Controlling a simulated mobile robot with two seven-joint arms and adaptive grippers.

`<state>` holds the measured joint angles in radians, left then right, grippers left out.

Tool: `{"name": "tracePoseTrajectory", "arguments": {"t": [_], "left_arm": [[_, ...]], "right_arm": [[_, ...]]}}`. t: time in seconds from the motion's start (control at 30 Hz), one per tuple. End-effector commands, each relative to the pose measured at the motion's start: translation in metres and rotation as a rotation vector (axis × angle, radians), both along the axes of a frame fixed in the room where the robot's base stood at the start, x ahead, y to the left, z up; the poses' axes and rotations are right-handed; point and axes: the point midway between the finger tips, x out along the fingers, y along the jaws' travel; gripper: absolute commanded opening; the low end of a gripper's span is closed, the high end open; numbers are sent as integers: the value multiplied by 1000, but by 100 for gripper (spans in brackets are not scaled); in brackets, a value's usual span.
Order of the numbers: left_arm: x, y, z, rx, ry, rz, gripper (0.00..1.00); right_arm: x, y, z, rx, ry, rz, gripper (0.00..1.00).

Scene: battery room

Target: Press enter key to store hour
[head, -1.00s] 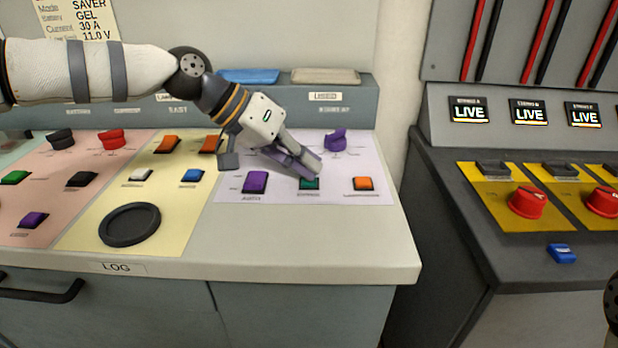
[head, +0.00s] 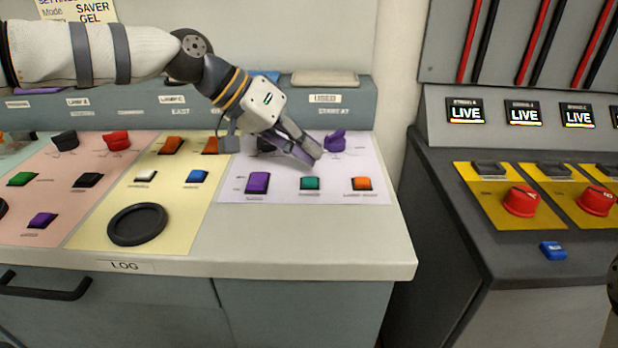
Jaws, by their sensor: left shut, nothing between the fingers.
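The green key (head: 310,183) sits on the lilac panel (head: 341,191), between a purple rocker (head: 258,182) on the left and an orange key (head: 362,183) on the right. The labels under these keys are too small to read surely. My left gripper (head: 314,160) is shut and empty. Its tips are just behind and above the green key in the picture and look apart from it. A purple knob (head: 335,141) stands close behind the tips, to the right. A dark control behind the gripper is partly hidden. My right gripper is not in view.
A yellow panel with orange rockers (head: 171,145), a blue key (head: 197,176) and a dark ring (head: 137,224) lies to the left. A grey cabinet with red knobs (head: 520,201) stands to the right across a gap. The front counter strip is bare.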

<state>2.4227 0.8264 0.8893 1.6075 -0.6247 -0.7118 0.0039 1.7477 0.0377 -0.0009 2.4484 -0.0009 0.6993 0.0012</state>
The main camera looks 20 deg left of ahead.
Motion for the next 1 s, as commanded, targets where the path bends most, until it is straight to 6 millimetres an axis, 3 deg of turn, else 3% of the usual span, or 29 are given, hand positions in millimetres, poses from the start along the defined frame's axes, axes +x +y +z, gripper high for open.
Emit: {"name": "tracePoseTrajectory", "arguments": {"t": [0.03, 0.33, 1.0], "left_arm": [[-1, 0, 12, 0, -11, 0, 0], [-1, 0, 38, 0, -8, 0, 0], [-1, 0, 37, 0, -3, 0, 0]], "right_arm": [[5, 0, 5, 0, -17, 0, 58], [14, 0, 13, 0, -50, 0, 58], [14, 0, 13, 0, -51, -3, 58]]}}
